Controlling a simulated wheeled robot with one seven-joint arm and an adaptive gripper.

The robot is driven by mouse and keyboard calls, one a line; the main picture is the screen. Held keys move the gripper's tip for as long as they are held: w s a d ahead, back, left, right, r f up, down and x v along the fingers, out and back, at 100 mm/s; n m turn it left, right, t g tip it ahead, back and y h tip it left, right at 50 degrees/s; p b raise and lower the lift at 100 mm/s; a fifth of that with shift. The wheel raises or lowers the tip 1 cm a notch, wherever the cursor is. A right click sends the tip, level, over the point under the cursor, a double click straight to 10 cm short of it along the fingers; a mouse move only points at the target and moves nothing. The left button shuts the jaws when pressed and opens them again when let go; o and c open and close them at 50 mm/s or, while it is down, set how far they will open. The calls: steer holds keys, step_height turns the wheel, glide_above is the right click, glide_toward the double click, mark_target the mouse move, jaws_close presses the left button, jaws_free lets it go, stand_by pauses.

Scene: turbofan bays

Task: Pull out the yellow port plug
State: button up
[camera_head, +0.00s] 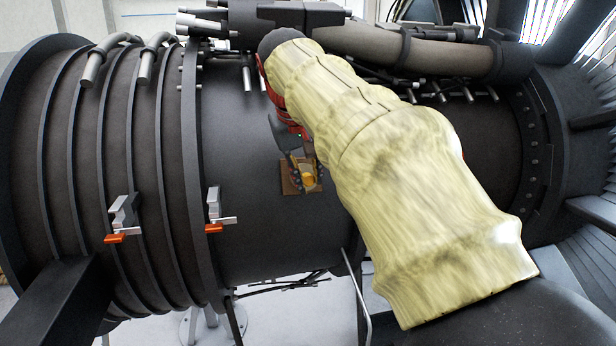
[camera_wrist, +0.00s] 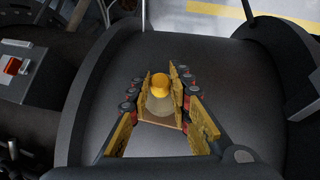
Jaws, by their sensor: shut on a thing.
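The yellow port plug (camera_head: 308,178) sits at a small square brown plate (camera_head: 288,184) on the dark engine casing, near the middle of the head view. In the wrist view the plug (camera_wrist: 159,84) shows a rounded yellow end and a paler, wider body below it. My gripper (camera_head: 302,170) reaches it from above, its fingers on either side of the plug. In the wrist view the two fingers with worn yellow pads (camera_wrist: 159,92) close around the plug. Whether the plug is still seated in its port is hidden by the fingers.
My cream-covered arm hides much of the casing's right side. Two grey latches with orange handles (camera_head: 122,218) (camera_head: 216,210) stick out left of the plug. Pipes (camera_head: 430,52) run along the top of the engine. The casing around the plate is smooth and bare.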

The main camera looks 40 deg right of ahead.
jaws_close()
steer(key=shift+s, duration=0.15)
steer(key=s+a, duration=0.1)
steer(key=s, duration=0.1)
steer(key=s+a+r+b, duration=0.1)
steer(key=s, duration=0.1)
steer(key=shift+a, duration=0.3)
steer(key=shift+r, duration=0.1)
stand_by(0.3)
steer(key=s, duration=0.1)
steer(key=s+a+r, duration=0.2)
steer(key=shift+s+p, duration=0.15)
steer(key=shift+p, duration=0.15)
stand_by(0.3)
